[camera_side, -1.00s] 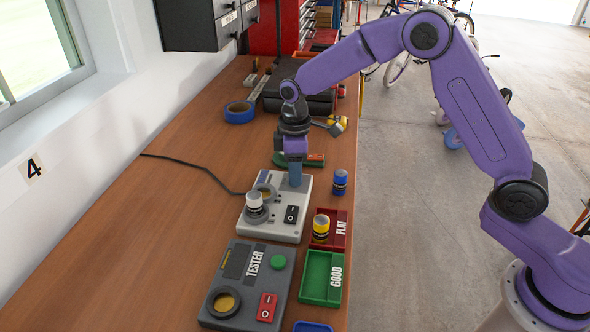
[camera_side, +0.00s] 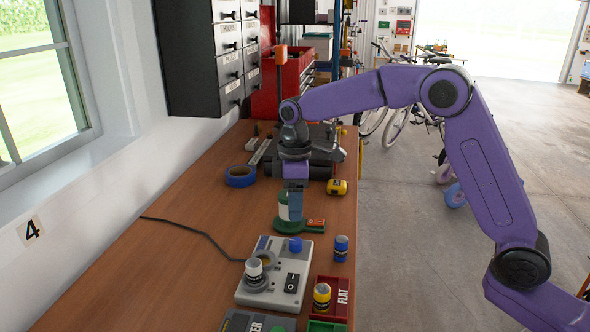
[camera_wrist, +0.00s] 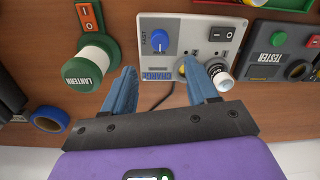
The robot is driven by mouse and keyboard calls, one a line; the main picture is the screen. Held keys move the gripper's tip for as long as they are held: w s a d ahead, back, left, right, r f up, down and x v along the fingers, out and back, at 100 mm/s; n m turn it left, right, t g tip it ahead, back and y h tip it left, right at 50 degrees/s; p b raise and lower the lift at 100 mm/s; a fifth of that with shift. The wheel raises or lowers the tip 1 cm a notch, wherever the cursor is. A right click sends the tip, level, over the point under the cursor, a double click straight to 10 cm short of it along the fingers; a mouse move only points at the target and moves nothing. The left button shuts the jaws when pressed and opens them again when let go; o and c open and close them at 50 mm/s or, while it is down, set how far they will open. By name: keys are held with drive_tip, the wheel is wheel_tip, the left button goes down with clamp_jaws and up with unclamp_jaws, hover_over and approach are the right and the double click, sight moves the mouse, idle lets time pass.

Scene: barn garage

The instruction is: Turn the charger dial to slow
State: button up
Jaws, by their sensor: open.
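The charger (camera_side: 262,293) is a pale grey box on the bench. Its blue dial (camera_side: 295,244) is at the far right corner in the side view. In the wrist view the dial (camera_wrist: 160,41) stands on the charger's face (camera_wrist: 180,18), with FAST printed at its left; its pointer is too small to read. A white-topped battery (camera_side: 254,268) stands in one charger bay, and the other bay looks empty. My gripper (camera_side: 295,214) is above the bench beyond the dial. In the wrist view its blue fingers (camera_wrist: 160,72) are spread and empty, apart from the dial.
A green and white lantern (camera_wrist: 92,66) stands close beside the charger, partly behind my fingers in the side view. A blue battery (camera_side: 341,248) is right of the charger; a yellow battery (camera_side: 321,296) is at the red FLAT tray (camera_side: 341,290). The tester (camera_wrist: 284,42) is nearby.

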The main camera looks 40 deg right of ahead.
wheel_tip(320, 180, up, 8)
drive_tip(key=shift+w, duration=0.15)
drive_tip(key=shift+f, duration=0.1)
idle(0.4)
drive_tip(key=s+d+f, duration=0.1)
drive_tip(key=s+f, duration=0.1)
drive_tip(key=s, duration=1.6)
drive_tip(key=s+d+f, duration=0.3)
drive_tip(key=s+d, duration=0.2)
drive_tip(key=s, duration=0.4)
drive_tip(key=s+d+f+n, duration=0.1)
drive_tip(key=s+d+f, duration=0.3)
drive_tip(key=s, duration=0.5)
drive_tip(key=shift+s+d+t, duration=0.2)
drive_tip(key=shift+d+t, duration=0.1)
drive_tip(key=shift+d, duration=0.3)
